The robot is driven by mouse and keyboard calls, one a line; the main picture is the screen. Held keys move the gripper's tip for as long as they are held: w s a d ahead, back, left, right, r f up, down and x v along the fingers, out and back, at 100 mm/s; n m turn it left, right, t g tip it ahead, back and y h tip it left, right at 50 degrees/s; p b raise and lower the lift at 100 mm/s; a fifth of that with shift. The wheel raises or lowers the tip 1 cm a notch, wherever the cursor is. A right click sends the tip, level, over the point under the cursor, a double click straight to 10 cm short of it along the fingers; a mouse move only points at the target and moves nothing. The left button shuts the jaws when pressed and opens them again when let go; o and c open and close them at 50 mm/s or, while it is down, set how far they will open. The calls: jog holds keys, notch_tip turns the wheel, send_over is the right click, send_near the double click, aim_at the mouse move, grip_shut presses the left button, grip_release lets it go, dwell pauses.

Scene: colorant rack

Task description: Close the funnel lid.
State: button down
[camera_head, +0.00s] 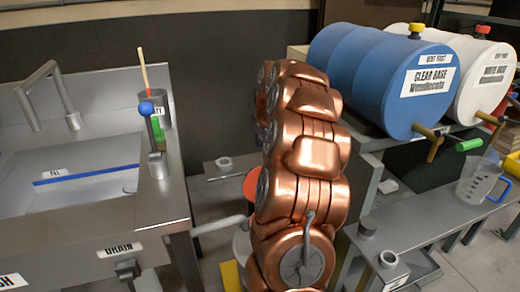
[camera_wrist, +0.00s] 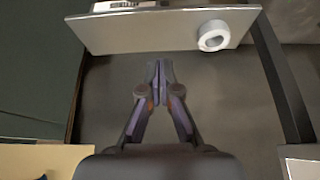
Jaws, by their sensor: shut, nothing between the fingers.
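I cannot make out a funnel or its lid for certain in either view. In the head view, an orange-red disc (camera_head: 250,184) shows beside my copper arm, partly hidden by it; I cannot tell what it belongs to. My gripper (camera_wrist: 160,72) shows in the wrist view with its fingertips together and nothing between them. It is over bare grey floor, below a grey metal shelf (camera_wrist: 150,33) in the picture. A short, pale hollow ring (camera_wrist: 213,36) sits at the shelf's right end, apart from the fingers. My arm hides the gripper in the head view.
A steel sink (camera_head: 90,165) stands at left with a blue-knobbed lever (camera_head: 147,109). A dark post (camera_wrist: 283,85) edges the wrist view.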

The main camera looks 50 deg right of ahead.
notch_tip(320, 180, down, 9)
jog(key=b, duration=0.1)
jog(key=shift+r+b, duration=0.15)
jog(key=shift+b, duration=0.15)
dwell(0.6)
jog(key=shift+s, duration=0.2)
